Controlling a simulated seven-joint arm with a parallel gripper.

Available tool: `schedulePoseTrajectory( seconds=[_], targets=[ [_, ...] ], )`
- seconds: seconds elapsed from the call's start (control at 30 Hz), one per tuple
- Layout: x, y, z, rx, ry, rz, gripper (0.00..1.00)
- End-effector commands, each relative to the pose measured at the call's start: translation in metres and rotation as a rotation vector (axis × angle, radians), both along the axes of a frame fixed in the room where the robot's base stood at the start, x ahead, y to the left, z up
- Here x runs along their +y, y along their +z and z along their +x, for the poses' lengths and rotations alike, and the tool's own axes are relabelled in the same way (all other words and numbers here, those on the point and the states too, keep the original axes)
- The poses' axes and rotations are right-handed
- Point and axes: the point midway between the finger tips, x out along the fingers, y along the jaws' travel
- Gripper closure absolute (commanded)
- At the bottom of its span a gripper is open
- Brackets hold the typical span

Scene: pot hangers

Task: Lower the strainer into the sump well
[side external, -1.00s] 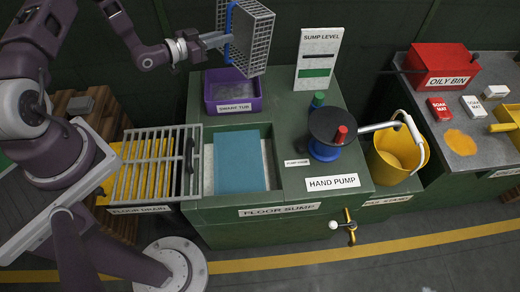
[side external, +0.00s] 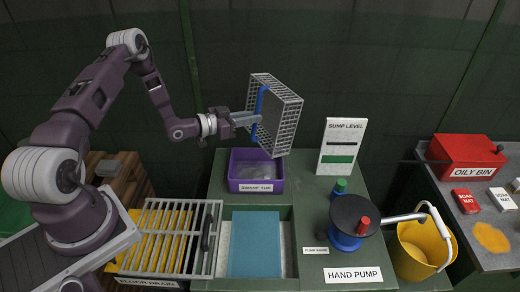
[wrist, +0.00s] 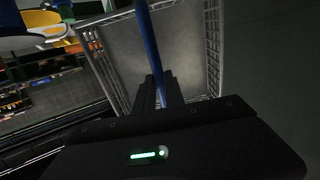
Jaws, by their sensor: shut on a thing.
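The strainer (side external: 282,118) is a grey wire-mesh basket with a blue handle bar (side external: 260,110). My gripper (side external: 250,118) is shut on the blue handle. The strainer hangs in the air, turned on its side, above and behind the purple swarf tub (side external: 255,187). In the wrist view, the strainer (wrist: 180,60) shows its mesh walls and grey inner face, with the blue handle (wrist: 153,45) between my fingers. The sump well (side external: 285,214) is a rectangular opening in the green bench, in front of the tub. A teal-blue surface (side external: 256,245) covers much of it; its depth is unclear.
The floor drain grate (side external: 165,240) lies left of the well. The hand pump (side external: 350,222), sump level board (side external: 340,147) and yellow bucket (side external: 415,250) stand to the right. A red oily bin (side external: 470,160) is farther right. Air around the strainer looks free.

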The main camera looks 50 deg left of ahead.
Motion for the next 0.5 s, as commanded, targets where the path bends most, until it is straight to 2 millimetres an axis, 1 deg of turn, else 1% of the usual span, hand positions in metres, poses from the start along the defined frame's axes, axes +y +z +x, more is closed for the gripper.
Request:
schedulePoseTrajectory(
  seconds=[0.03, 0.17, 0.37, 0.4, 0.5],
  targets=[
    [0.0, 0.013, 0.001, 0.002, -0.001, 0.005, 1.0],
    [0.0, 0.038, 0.0, 0.024, -0.001, 0.011, 1.0],
    [-0.011, -0.004, 0.008, 0.14, 0.063, 0.034, 1.0],
    [-0.013, -0.013, 0.008, 0.177, 0.088, 0.04, 1.0],
    [-0.015, -0.031, 0.002, 0.282, 0.168, 0.055, 1.0]
  ],
)
